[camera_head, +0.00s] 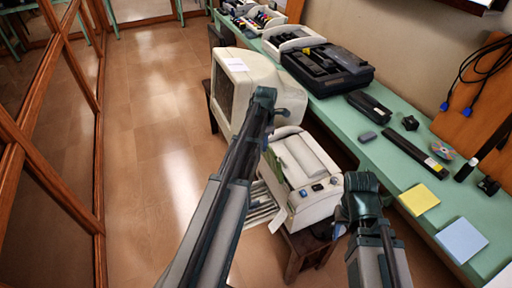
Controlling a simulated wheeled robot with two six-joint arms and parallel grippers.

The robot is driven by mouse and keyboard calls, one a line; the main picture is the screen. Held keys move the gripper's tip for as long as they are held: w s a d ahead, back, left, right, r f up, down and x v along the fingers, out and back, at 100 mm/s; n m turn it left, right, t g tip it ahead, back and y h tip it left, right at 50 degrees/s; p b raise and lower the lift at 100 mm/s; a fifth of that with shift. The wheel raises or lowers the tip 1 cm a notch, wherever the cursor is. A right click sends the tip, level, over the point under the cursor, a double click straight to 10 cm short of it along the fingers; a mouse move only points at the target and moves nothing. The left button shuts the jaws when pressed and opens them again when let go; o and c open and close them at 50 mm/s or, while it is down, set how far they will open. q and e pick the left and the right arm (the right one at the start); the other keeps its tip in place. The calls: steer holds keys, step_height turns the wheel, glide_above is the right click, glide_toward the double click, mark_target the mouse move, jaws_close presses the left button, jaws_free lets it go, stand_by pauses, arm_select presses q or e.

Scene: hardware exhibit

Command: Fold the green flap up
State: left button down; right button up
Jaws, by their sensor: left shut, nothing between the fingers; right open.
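The only large green surface is the long pale-green counter top (395,160) along the right wall, lying flat. My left gripper (264,97) is shut and empty, in front of the beige monitor and left of the counter. My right gripper (358,190) is open, beside the right end of the white printer and left of the counter's near part. Its fingers are partly hidden by its own body, and I cannot tell whether it touches anything.
A beige monitor (284,84) and a white printer (307,160) stand on low wooden stands left of the counter. The counter carries a black case (327,68), a black bar (408,152), a yellow pad (419,199) and a blue pad (461,240). The floor at left is clear.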

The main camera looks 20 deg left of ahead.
arm_select(q)
steer(key=shift+w+d+r, duration=0.25)
steer(key=shift+w+d, duration=0.5)
steer(key=shift+w, duration=0.1)
arm_select(e)
steer(key=shift+r, duration=0.2)
arm_select(q)
steer(key=shift+w, duration=0.1)
steer(key=shift+s+a, duration=0.25)
steer(key=shift+s, duration=0.1)
step_height(320, 180, up, 9)
steer(key=p, duration=0.9)
steer(key=shift+s+a+r+p, duration=0.2)
steer(key=shift+s+a+p, duration=0.1)
steer(key=shift+s+p, duration=0.05)
arm_select(e)
step_height(320, 180, up, 9)
steer(key=shift+d+r, duration=0.2)
steer(key=shift+d, duration=0.15)
